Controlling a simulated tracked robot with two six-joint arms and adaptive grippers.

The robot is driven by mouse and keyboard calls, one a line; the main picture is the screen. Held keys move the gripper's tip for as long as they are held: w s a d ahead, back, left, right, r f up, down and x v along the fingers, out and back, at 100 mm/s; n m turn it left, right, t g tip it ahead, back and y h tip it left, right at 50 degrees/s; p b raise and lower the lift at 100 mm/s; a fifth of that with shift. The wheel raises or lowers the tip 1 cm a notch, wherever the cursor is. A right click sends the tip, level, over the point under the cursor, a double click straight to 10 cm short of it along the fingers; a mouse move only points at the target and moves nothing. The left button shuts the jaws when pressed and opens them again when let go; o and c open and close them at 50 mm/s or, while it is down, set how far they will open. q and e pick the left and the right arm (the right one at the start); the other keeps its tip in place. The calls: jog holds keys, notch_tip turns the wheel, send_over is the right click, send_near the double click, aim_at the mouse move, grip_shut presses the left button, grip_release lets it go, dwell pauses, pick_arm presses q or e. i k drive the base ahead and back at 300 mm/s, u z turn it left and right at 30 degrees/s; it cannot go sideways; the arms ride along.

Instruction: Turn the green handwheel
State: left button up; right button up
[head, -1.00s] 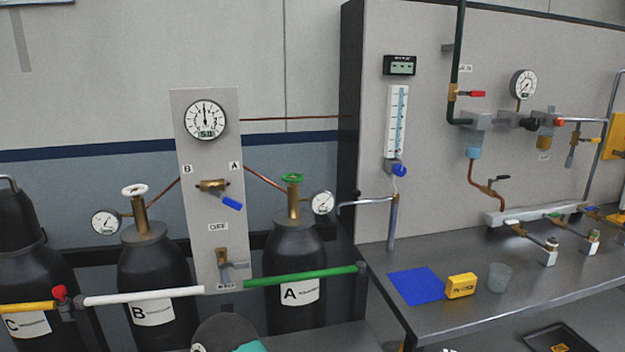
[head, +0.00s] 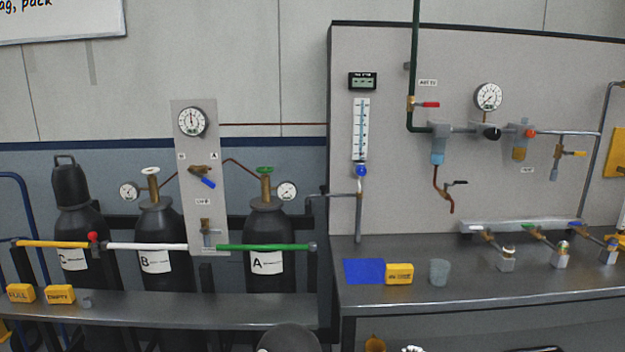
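The green handwheel (head: 265,170) sits on top of the brass valve of gas cylinder A (head: 270,232), which stands behind the green bar at the middle left. Nothing touches the handwheel. A pale handwheel (head: 150,170) tops cylinder B (head: 160,232) to its left. A small round gauge (head: 287,190) is beside the green handwheel. Neither of my grippers can be made out in the head view. A dark rounded shape at the bottom edge appears to be part of my own arm.
A panel (head: 181,130) with a gauge and blue lever stands between the cylinders. A green bar (head: 262,247) crosses in front of cylinder A. A grey shelf (head: 200,308) runs before the cylinders. A workbench (head: 470,290) with a blue mat (head: 364,270) is at right.

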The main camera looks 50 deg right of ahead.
aim_at(264, 170)
jog(key=z, duration=0.05)
jog(key=k, duration=0.55)
jog(key=z, duration=0.55)
jog(key=i, duration=0.9)
jog(key=z, duration=0.1)
